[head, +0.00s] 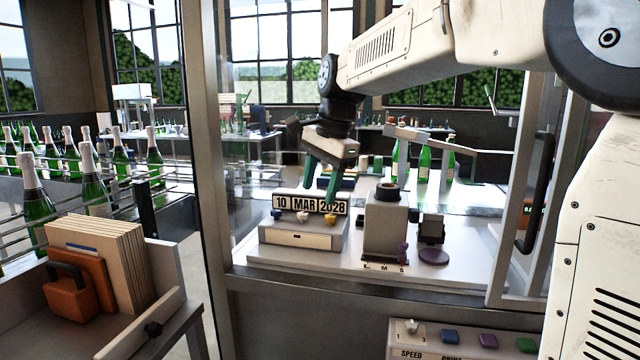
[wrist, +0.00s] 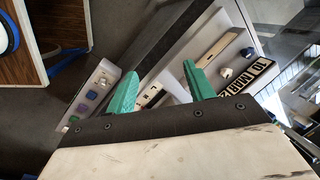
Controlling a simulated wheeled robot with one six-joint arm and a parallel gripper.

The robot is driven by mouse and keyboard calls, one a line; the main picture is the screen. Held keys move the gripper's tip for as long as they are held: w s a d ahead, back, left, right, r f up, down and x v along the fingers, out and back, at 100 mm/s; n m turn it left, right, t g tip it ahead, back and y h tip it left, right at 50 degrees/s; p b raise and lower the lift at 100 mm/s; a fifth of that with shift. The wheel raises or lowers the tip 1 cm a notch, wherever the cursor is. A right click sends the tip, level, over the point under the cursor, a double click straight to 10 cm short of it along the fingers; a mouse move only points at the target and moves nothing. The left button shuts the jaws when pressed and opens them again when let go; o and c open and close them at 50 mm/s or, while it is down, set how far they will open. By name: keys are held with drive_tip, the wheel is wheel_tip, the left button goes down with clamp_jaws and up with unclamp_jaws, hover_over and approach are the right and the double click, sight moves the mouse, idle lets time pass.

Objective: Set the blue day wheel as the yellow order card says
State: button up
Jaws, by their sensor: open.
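The date unit's display (head: 310,204) reads 10 MAR 2028 in the head view, and it also shows in the wrist view (wrist: 248,78). The blue day wheel (head: 278,214) is a small knob under the 10, at the left of the row; it also shows in the wrist view (wrist: 247,52). Beside it are a white knob (head: 303,216) and a yellow knob (head: 330,218). My gripper (head: 322,180) has green fingers, open and empty, above and behind the display. Both fingers show in the wrist view (wrist: 160,70). I cannot make out the yellow order card.
A grey press block (head: 385,232) stands right of the date unit, with a purple disc (head: 434,257) beside it. A control panel (head: 465,340) with coloured buttons is below the bench edge. A door frame (head: 207,150) stands at the left, a black handle (head: 537,195) at the right.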

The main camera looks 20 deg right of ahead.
drive_tip(key=n+t+h, duration=0.2)
drive_tip(key=n+h, duration=0.1)
drive_tip(key=n, duration=0.9)
approach(276, 211)
drive_tip(key=f, duration=0.1)
drive_tip(key=x, duration=0.7)
drive_tip(key=shift+w+d, duration=0.15)
drive_tip(key=shift+w, duration=0.1)
drive_tip(key=c, duration=1)
